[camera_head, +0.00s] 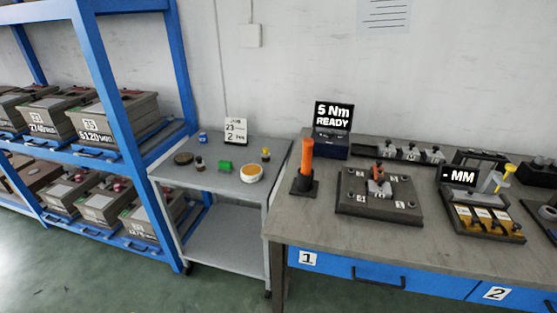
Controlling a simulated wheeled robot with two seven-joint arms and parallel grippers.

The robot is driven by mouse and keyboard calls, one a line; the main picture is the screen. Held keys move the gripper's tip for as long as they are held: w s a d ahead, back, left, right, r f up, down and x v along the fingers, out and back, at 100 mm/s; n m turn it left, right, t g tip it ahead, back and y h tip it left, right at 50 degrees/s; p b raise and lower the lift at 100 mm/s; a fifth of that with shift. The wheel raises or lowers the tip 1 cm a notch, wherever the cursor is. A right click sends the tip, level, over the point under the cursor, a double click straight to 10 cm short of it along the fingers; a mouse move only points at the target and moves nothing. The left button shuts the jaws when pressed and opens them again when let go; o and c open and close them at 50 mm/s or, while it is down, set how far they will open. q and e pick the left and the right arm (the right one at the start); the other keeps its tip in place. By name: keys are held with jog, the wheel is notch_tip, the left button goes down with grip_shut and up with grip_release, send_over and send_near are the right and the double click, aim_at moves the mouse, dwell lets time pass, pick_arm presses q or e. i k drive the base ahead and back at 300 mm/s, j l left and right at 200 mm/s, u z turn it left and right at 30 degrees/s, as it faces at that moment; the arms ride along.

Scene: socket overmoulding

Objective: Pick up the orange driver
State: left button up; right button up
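The orange driver (307,156) stands upright in a dark stand (304,187) at the left end of the workbench. Its orange body rises clear above the stand, and its lower end is hidden in the stand. Neither of my grippers shows in the head view.
The workbench (283,225) also holds a "5 Nm READY" display (332,117) behind the driver and a dark fixture plate (352,203) to its right. A grey cart (210,185) with small items stands left. A blue shelf rack (122,118) holds several grey boxes. Open floor lies in front.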

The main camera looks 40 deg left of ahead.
aim_at(308, 143)
jog(key=u, duration=1)
jog(key=i+j+z, duration=0.25)
jog(key=j+z, duration=0.2)
jog(key=i+j+z, duration=0.15)
jog(key=j+z, duration=0.75)
jog(key=j, duration=0.25)
jog(key=j+z, duration=0.45)
jog(key=j, duration=0.15)
